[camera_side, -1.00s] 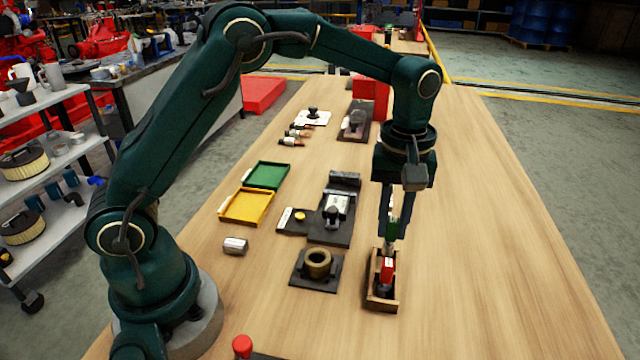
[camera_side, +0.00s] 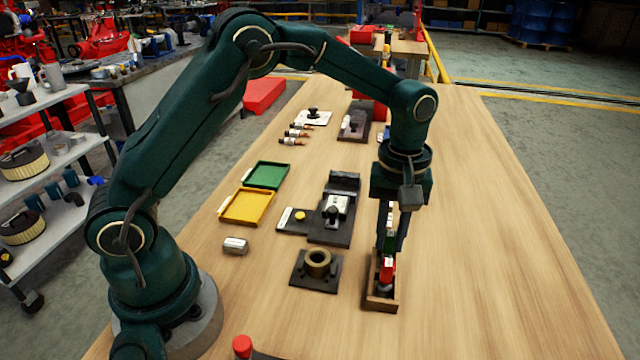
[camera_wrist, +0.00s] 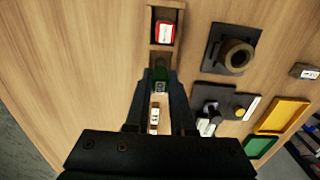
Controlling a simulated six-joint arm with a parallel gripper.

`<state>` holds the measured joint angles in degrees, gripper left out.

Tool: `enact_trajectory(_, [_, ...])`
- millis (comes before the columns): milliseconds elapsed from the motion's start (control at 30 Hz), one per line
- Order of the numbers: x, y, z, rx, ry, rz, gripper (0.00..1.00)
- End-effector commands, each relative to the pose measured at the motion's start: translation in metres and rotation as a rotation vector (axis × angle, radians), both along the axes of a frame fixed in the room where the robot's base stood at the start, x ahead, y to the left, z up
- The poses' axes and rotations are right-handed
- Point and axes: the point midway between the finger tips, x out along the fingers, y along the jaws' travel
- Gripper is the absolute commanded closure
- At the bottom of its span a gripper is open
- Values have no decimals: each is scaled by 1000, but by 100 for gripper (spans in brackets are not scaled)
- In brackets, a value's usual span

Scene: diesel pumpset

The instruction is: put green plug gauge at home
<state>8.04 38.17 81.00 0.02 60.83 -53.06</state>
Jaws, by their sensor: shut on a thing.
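The green plug gauge (camera_side: 389,243) is between the fingers of my gripper (camera_side: 390,248), which is shut on it. It also shows between the fingertips in the wrist view (camera_wrist: 161,84). It is over or in the far part of a narrow wooden holder (camera_side: 381,306); whether it touches the holder's floor is hidden. A red plug gauge (camera_side: 388,267) stands in the near part of that holder, close to the fingers. The wrist view shows the red gauge's top (camera_wrist: 165,33) inside the holder, apart from the green one.
A dark plate with a brass ring (camera_side: 318,263) lies left of the holder. A dark fixture (camera_side: 337,212) stands behind that plate. Yellow (camera_side: 246,207) and green (camera_side: 267,175) trays and a metal cylinder (camera_side: 235,246) are farther left. The table right of the holder is clear.

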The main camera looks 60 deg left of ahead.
Motion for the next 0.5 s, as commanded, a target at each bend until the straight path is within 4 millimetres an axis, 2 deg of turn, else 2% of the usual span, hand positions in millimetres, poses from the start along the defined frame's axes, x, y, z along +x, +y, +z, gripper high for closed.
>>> enact_trajectory(500, [0,0,-4,0,0,0,100])
